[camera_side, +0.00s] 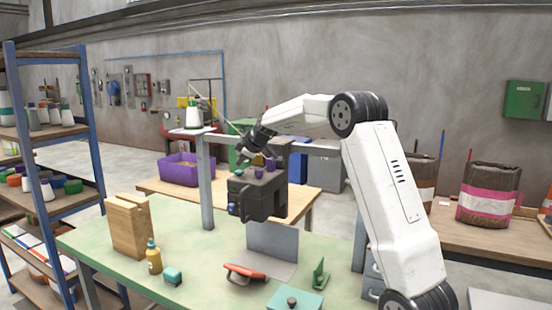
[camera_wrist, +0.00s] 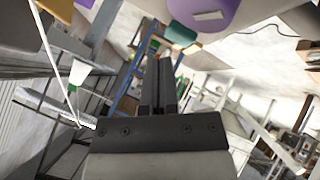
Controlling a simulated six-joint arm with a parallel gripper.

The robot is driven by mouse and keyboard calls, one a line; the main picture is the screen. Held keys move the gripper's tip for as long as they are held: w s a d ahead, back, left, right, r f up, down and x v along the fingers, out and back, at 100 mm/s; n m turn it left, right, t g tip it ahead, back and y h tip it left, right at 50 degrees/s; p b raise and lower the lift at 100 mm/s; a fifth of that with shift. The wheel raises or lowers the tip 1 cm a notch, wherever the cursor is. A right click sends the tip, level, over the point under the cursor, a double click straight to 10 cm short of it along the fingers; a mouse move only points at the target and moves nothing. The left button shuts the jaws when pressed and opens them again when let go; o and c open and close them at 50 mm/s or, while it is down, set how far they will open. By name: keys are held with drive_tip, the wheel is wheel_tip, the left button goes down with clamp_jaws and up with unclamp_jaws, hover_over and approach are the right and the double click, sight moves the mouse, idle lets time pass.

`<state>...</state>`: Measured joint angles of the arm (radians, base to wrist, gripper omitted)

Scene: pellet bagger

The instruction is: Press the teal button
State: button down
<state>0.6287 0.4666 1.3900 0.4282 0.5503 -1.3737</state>
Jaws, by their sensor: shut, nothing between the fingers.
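A dark grey machine box (camera_side: 264,203) stands in the middle of the side view. A small teal button (camera_side: 240,186) shows on its upper left part, and small purple parts (camera_side: 259,173) show on its top. My gripper (camera_side: 243,158) is just above the top of the box, pointing down to the left. Small parts crowd together there, and I cannot tell whether the fingertips touch any of them. In the wrist view the two dark fingers (camera_wrist: 158,85) are together with nothing held.
A grey post (camera_side: 207,185) stands left of the machine.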

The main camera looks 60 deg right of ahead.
sight(241, 172)
drive_tip(key=shift+r, duration=0.15)
drive_tip(key=shift+r, duration=2.9)
drive_tip(key=shift+r, duration=0.15)
